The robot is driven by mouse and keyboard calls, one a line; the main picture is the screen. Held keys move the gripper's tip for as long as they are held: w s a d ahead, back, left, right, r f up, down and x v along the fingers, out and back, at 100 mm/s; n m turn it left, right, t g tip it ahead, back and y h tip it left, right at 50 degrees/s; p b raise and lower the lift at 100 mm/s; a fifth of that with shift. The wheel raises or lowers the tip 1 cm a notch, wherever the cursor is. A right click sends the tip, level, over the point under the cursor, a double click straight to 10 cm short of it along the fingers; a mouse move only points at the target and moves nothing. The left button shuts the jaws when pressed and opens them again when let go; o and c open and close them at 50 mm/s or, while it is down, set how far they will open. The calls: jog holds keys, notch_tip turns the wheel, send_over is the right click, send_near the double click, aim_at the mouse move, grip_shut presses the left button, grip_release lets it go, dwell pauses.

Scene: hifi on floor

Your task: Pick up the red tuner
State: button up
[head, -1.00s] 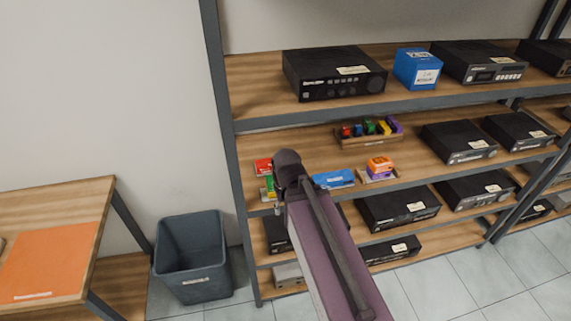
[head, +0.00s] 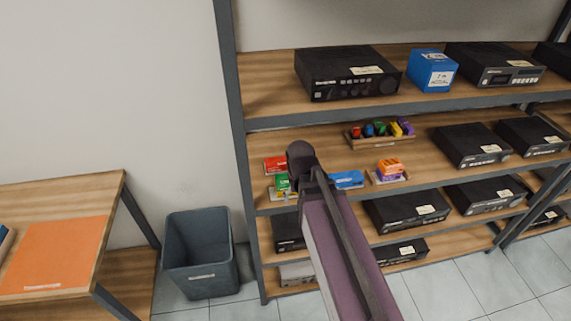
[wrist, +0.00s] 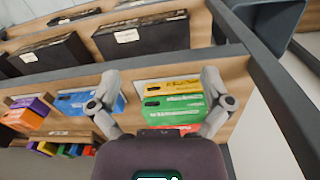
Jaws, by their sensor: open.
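In the head view a red tuner box (head: 276,164) lies on the middle shelf at its left end, behind a green box (head: 282,182). In the wrist view only a thin red strip of it (wrist: 180,128) shows past the green box (wrist: 173,108), with my gripper's body partly covering that area. A yellow box (wrist: 172,85) lies on the green box's other side. My gripper (wrist: 161,82) is open and empty, its fingers spread to either side of the yellow and green boxes. In the head view my arm hides most of the gripper.
A blue box (head: 347,179), an orange and purple stack (head: 390,171) and a tray of small coloured items (head: 380,132) share the shelf. The shelf above (head: 270,98) overhangs it. A grey bin (head: 200,252) stands left of the rack, beside a wooden table (head: 92,192).

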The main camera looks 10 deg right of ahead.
aim_at(284, 160)
jog(key=w+m, duration=0.2)
jog(key=w, duration=0.3)
jog(key=w+a+m+h, duration=0.1)
jog(key=w+m, duration=0.2)
jog(key=w, duration=0.2)
jog(key=w+r+m+h, duration=0.1)
jog(key=w+m, duration=0.2)
jog(key=w, duration=0.1)
jog(key=shift+w+a+r+p, duration=0.1)
jog(key=shift+w+a+p, duration=0.05)
jog(key=shift+w+p, duration=0.25)
jog(key=w+a+r+m+h, duration=0.1)
jog(key=w+a+m+h, duration=0.1)
jog(key=w+m, duration=0.6)
jog(key=shift+w+a+r, duration=0.3)
jog(key=shift+w+a, duration=0.15)
jog(key=shift+w, duration=1.7)
jog(key=shift+f, duration=0.15)
jog(key=shift+b+x, duration=2.9)
jog(key=shift+x, duration=0.4)
jog(key=shift+d, duration=0.1)
